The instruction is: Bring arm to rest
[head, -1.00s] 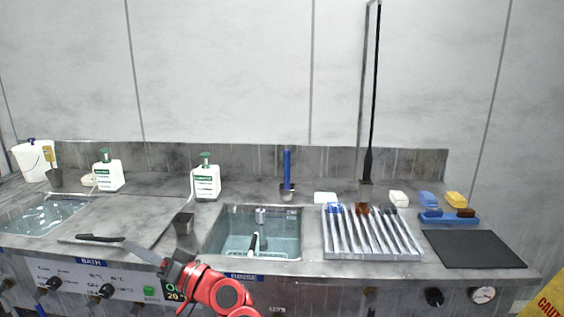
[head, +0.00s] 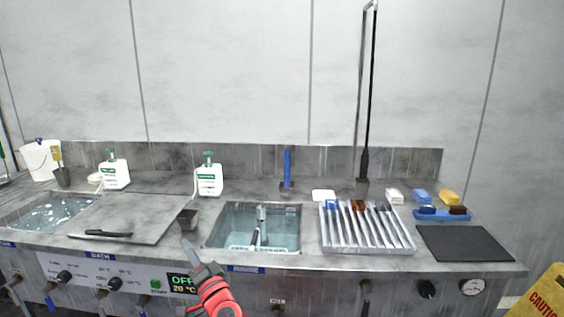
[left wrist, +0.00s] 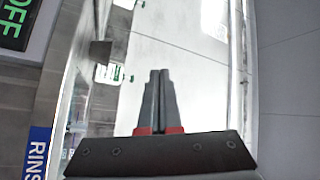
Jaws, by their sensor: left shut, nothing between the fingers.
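My left gripper (head: 188,245) is shut and empty in the head view, in front of the bench edge between the bath panel and the rinse basin. Its red arm comes up from the bottom of the picture. In the left wrist view the two grey fingers (left wrist: 158,95) are together with nothing between them. My right gripper is in neither view.
A yellow caution sign (head: 548,296) stands at lower right.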

